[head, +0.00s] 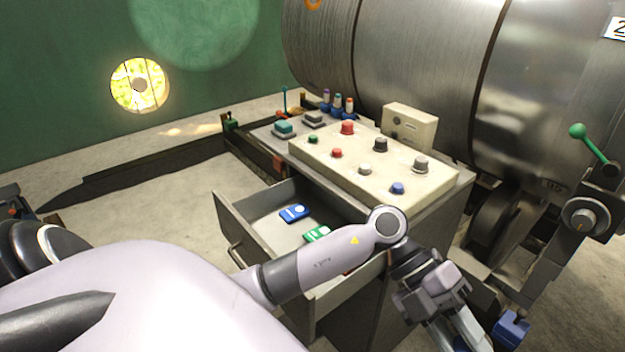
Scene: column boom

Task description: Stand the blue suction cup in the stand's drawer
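The stand's drawer (262,240) is pulled out, and its inside is partly hidden by my arm. I cannot tell for certain which thing is the blue suction cup. A blue block-like piece (512,328) with a short dark top sits at the lower right, beyond the gripper. A flat blue item (294,213) and a flat green item (317,234) lie in the drawer. My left gripper (462,340) hangs right of the drawer, pointing down. Its fingertips run out of the bottom edge, so its grip is unclear. My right gripper is not in view.
A large metal cylinder (420,60) fills the back right. A green-knobbed lever (590,145) juts out at right.

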